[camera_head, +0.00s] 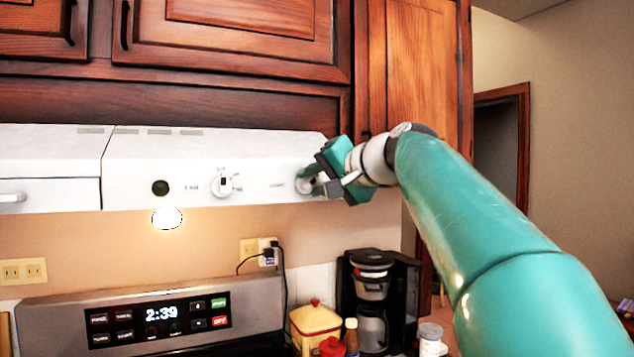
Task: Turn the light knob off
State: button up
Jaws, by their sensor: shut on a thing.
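The light knob (318,184) is at the right end of the white range hood's front panel, and my gripper mostly covers it. My gripper (312,180) is shut on the knob, with its fingers around it at the panel. The angle of the knob's pointer is hidden. A lit round lamp (167,218) shows bright white under the hood.
The fan knob (224,184) sits to the left on the white hood (60,150). Wooden cabinets (230,35) hang above. Below are a stove panel (160,315), a coffee maker (372,300), a yellow canister (315,322) and bottles.

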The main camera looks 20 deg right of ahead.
jog(key=n, duration=0.1)
jog(key=n+h, duration=0.2)
jog(key=shift+a+r+n+g, duration=0.2)
jog(key=shift+r+n+g, duration=0.1)
jog(key=shift+n, duration=0.1)
jog(key=n+h, duration=0.2)
jog(key=n, duration=0.1)
jog(key=shift+a+h, duration=0.3)
dwell(0.4)
jog(key=o, duration=0.9)
jog(key=shift+s+r, duration=0.1)
jog(key=shift+s, duration=0.05)
jog(key=shift+o, duration=0.2)
jog(key=v, duration=1.3)
jog(key=shift+a+r, duration=0.15)
jog(key=shift+r, duration=0.05)
